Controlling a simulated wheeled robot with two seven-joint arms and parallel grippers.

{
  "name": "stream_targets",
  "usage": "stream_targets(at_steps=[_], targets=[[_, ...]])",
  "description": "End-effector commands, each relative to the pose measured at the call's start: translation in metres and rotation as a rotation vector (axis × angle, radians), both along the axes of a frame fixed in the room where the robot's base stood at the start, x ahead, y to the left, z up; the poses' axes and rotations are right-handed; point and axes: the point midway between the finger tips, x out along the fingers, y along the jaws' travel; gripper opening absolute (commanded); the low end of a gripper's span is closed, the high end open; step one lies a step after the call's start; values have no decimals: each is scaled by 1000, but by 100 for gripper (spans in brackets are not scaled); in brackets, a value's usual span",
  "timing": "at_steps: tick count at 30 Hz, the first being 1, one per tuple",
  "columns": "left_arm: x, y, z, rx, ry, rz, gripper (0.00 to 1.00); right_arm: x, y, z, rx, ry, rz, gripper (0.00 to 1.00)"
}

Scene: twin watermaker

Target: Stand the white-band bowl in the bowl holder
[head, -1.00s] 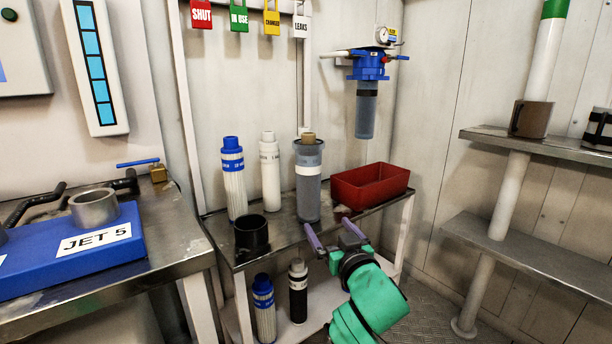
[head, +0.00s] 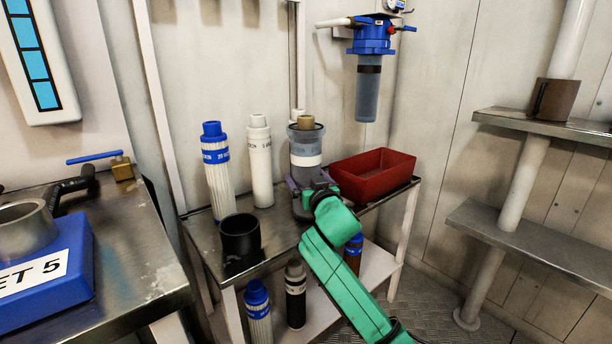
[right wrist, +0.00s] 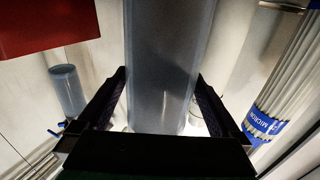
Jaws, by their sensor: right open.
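The white-band bowl (head: 305,143) is a grey, see-through cylinder with a white band and a tan-topped cartridge inside. It stands upright on the metal bench top. My right gripper (head: 308,192) is at its lower part. In the right wrist view the open fingers (right wrist: 160,100) lie either side of the bowl (right wrist: 165,60), with a gap visible at least on the left. A black open cup (head: 240,238) stands on the bench's front left. A grey metal ring (head: 26,232) sits on a blue block. I cannot tell which of these two is the bowl holder. My left gripper is not in view.
A red bin (head: 372,177) stands close right of the bowl. A white cartridge (head: 260,165) and a blue-capped cartridge (head: 218,175) stand to its left. Another housing (head: 368,90) hangs on the wall. Several cylinders stand on the lower shelf.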

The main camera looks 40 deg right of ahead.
Motion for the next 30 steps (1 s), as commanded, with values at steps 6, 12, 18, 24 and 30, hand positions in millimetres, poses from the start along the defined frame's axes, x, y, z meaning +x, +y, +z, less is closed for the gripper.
stream_targets(at_steps=[6, 12, 18, 24, 30], targets=[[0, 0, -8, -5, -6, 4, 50, 28, -13, 0, -1, -1, -1, 100], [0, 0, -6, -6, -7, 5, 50, 28, -12, 0, -1, -1, 0, 92], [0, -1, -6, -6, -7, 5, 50, 28, -12, 0, -1, 0, 0, 16], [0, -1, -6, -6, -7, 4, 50, 28, -12, 2, -2, -3, 0, 11], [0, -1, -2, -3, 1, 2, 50, 28, -12, 14, -2, -6, 0, 11]])
